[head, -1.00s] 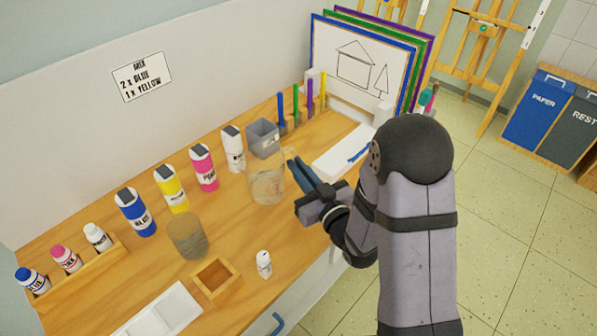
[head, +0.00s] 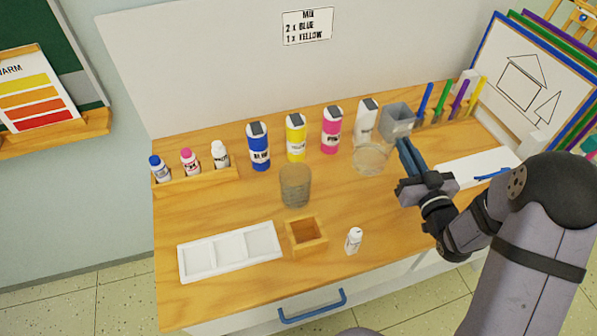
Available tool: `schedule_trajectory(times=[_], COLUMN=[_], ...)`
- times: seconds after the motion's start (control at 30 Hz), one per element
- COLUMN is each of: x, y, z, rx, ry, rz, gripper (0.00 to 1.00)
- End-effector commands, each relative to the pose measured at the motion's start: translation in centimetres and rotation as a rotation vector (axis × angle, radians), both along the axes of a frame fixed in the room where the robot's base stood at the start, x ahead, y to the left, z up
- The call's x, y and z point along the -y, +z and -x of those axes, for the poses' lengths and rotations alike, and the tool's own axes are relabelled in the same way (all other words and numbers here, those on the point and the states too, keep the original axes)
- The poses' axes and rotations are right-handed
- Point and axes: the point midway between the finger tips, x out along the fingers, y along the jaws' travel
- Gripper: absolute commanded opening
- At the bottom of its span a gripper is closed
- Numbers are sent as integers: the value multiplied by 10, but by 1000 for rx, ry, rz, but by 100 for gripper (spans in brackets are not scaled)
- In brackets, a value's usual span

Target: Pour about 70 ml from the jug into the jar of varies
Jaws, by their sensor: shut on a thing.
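The clear jug (head: 370,159) is at the back right of the wooden table, in front of the grey cup. It is see-through, so its liquid level and exact tilt are hard to tell. My gripper (head: 405,150) is at the jug's right side, shut on it; the grip point itself is hard to make out. The glass jar (head: 295,186), greyish and see-through, stands upright near the middle of the table, left of and nearer than the jug. I cannot tell how much is in it.
Blue (head: 258,147), yellow (head: 296,138), pink (head: 332,131) and white (head: 366,122) bottles stand behind. A grey cup (head: 397,122) is behind the jug. A wooden box (head: 322,241), small white bottle (head: 353,240) and white tray (head: 183,262) lie in front. Bare wood separates jug and jar.

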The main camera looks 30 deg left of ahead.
Motion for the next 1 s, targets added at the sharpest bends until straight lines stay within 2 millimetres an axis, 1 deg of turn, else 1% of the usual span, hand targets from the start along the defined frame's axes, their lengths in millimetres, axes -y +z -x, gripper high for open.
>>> schedule_trajectory(times=[0.03,0.2,0.3,0.43,0.67,1.0], x=[-9,-37,-51,-64,-75,-77], y=[-2,-11,-17,-23,-29,-30], z=[-6,-20,-25,-30,-34,-35], rx=[3,-5,-8,-13,-18,-20], ry=[35,152,212,270,321,325], rz=[-5,-10,-6,2,12,15], gripper=[0,0,0,0,0,0])
